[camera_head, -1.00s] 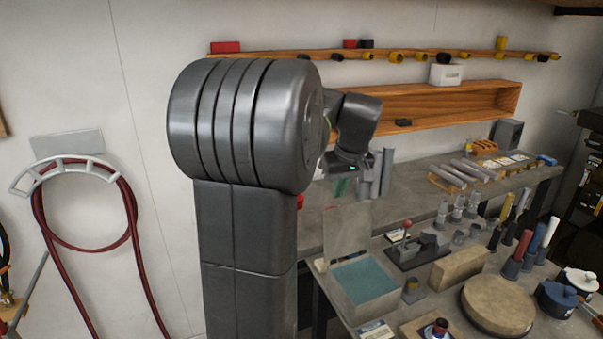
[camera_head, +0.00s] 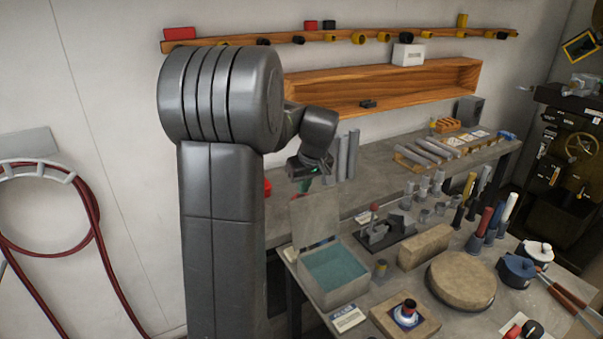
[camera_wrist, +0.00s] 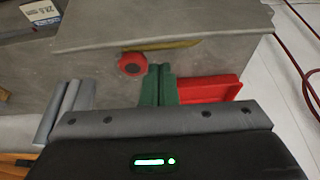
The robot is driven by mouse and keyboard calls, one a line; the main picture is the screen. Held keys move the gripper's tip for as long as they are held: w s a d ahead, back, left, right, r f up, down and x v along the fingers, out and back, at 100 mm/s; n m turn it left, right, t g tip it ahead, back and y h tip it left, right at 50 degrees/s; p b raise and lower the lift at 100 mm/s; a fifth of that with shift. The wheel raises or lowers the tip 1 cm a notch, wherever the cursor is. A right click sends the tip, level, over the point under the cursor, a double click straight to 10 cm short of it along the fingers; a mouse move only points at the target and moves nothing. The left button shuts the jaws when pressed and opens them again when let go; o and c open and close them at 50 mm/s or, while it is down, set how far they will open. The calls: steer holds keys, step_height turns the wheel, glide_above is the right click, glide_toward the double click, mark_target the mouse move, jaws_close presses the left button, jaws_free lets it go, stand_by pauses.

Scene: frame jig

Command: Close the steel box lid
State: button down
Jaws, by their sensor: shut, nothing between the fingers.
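The steel box (camera_head: 335,295) stands on the front bench in the head view, with a blue-green inside. Its flat grey lid (camera_head: 317,222) stands open, nearly upright, along the box's back edge. My gripper (camera_head: 304,186) is behind and above the lid, apart from it in the picture. Its green fingers show in the wrist view (camera_wrist: 158,84), shut together with nothing between them. Part of the gripper is small and dark in the head view. I cannot tell whether the grey surface in the wrist view includes the lid.
A black clamp fixture (camera_head: 385,233), a tan block (camera_head: 425,246) and a round tan disc (camera_head: 460,281) stand right of the box. Grey tubes (camera_head: 348,155) stand behind my gripper. The wrist view shows a red roll (camera_wrist: 131,64) and red tray (camera_wrist: 210,88) near the fingers.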

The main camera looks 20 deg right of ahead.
steer(key=shift+s, duration=0.75)
steer(key=shift+s+r+t+b, duration=0.15)
steer(key=shift+s+t+b, duration=0.3)
steer(key=shift+b, duration=0.4)
